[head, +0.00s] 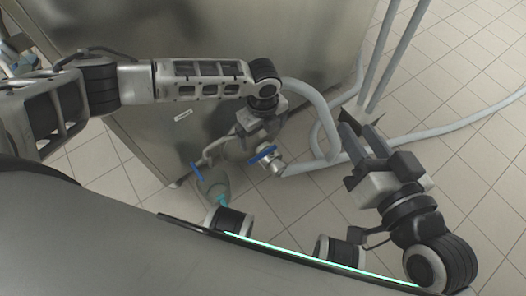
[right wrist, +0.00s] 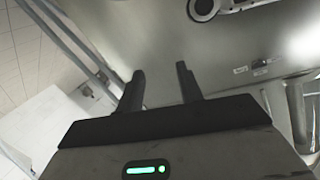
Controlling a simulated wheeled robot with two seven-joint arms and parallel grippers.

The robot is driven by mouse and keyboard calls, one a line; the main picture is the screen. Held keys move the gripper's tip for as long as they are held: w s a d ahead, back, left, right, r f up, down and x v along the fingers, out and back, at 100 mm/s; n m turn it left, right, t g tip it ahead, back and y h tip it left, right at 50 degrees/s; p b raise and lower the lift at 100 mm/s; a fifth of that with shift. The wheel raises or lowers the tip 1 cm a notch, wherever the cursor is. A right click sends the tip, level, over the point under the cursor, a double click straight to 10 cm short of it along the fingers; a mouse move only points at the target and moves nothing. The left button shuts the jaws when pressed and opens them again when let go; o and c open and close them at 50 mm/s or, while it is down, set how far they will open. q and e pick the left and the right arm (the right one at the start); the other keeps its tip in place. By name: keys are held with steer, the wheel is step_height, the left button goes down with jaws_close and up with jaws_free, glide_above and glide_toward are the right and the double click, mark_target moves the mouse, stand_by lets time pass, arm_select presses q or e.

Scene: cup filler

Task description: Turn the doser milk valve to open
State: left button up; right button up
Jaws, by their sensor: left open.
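A valve with a blue handle (head: 262,154) and a metal body sits low at the front of the steel tank, joined to a pale hose. A second blue handle (head: 197,172) is to its left, on a pipe above a grey container (head: 215,186). No readable label shows which is the doser milk valve. My left gripper (head: 256,138) is open just above the right blue handle; its fingers are partly hidden, and I cannot tell if they touch it. My right gripper (head: 345,124) is open and empty, right of the valves; its spread fingers also show in the right wrist view (right wrist: 160,82).
The steel tank (head: 150,140) fills the upper left. Pale hoses (head: 425,134) loop beside the valve and run across the tiled floor (head: 478,170). Upright pale pipes (head: 391,58) stand at the upper right. The floor at far right is mostly clear.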

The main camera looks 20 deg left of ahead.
arm_select(q)
steer(key=b, duration=0.3)
glide_above(263, 154)
step_height(263, 154, down, 6)
steer(key=shift+f, duration=0.25)
step_height(263, 154, down, 3)
steer(key=shift+a+f+b, duration=0.1)
steer(key=shift+f+b, duration=0.1)
steer(key=shift+b, duration=0.5)
steer(key=shift+f, duration=0.4)
steer(key=c, duration=1.1)
arm_select(e)
steer(key=r+t, duration=0.1)
steer(key=w+r+t+y, duration=0.1)
steer(key=r, duration=0.1)
steer(key=w+r+n+t+y, duration=0.1)
steer(key=shift+r, duration=0.3)
